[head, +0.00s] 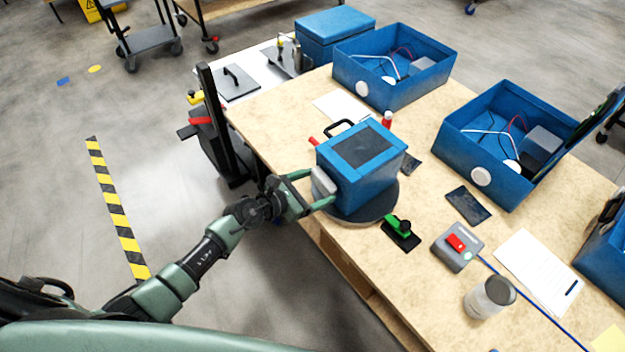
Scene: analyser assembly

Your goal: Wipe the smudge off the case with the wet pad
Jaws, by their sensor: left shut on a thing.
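The case (365,186) is a blue box with a dark top panel and a black handle. It stands upright on a dark round turntable (372,213) near the table's front left edge. My left gripper (319,188) is beside the left side of the case, shut on a pale grey pad (323,180). The pad is up against or very near that side; I cannot tell whether it touches. I see no smudge on the visible faces; the left side is partly hidden by the pad and fingers. My right gripper is out of view.
Two open blue cases (395,95) (470,130) with wires stand behind. A dark post (221,125) rises left of the table.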

